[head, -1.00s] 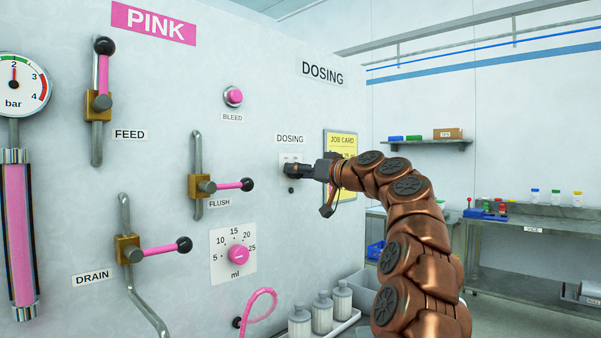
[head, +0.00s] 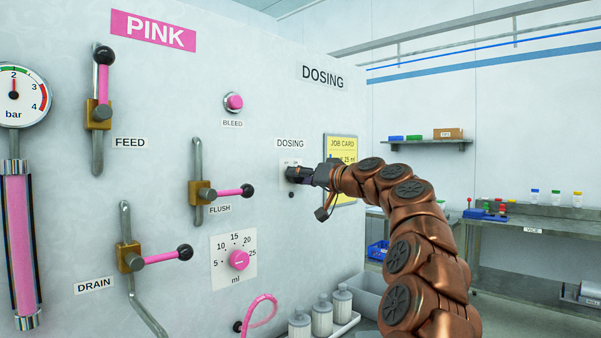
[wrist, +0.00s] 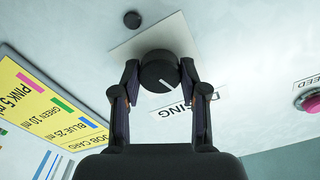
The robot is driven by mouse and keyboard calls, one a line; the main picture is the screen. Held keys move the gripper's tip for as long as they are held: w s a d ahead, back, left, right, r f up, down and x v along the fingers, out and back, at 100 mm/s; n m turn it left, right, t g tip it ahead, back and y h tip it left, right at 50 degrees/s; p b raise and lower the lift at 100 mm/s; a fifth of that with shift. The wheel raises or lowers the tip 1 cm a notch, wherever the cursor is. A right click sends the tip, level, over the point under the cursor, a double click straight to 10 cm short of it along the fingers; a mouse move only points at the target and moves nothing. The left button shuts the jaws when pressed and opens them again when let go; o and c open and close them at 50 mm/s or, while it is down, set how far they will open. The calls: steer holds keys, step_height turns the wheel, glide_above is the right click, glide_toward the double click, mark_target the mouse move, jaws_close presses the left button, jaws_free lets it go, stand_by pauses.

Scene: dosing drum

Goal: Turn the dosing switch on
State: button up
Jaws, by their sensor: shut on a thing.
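The dosing switch is a round black knob (wrist: 160,72) with a white pointer line, on a pale plate under the DOSING label (head: 290,143). In the wrist view the picture is rolled, so the DOSING label (wrist: 186,105) shows below the knob. My gripper (wrist: 158,82) has one finger on each side of the knob and is shut on it. The pointer line sits at a slant in the wrist view. In the head view my gripper (head: 299,174) is at the plate and mostly hides the knob.
A yellow job card (head: 342,150) hangs just right of the switch, partly behind my arm. Left of it are the pink bleed button (head: 235,102), the flush lever (head: 232,192) and the ml dial (head: 239,260). White bottles (head: 322,316) stand below.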

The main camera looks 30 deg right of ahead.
steer(key=shift+d+r+m+p, duration=0.1)
steer(key=shift+m+p, duration=4.3)
steer(key=shift+m, duration=0.4)
steer(key=o, duration=1.1)
steer(key=shift+o, duration=0.2)
steer(key=v, duration=1.2)
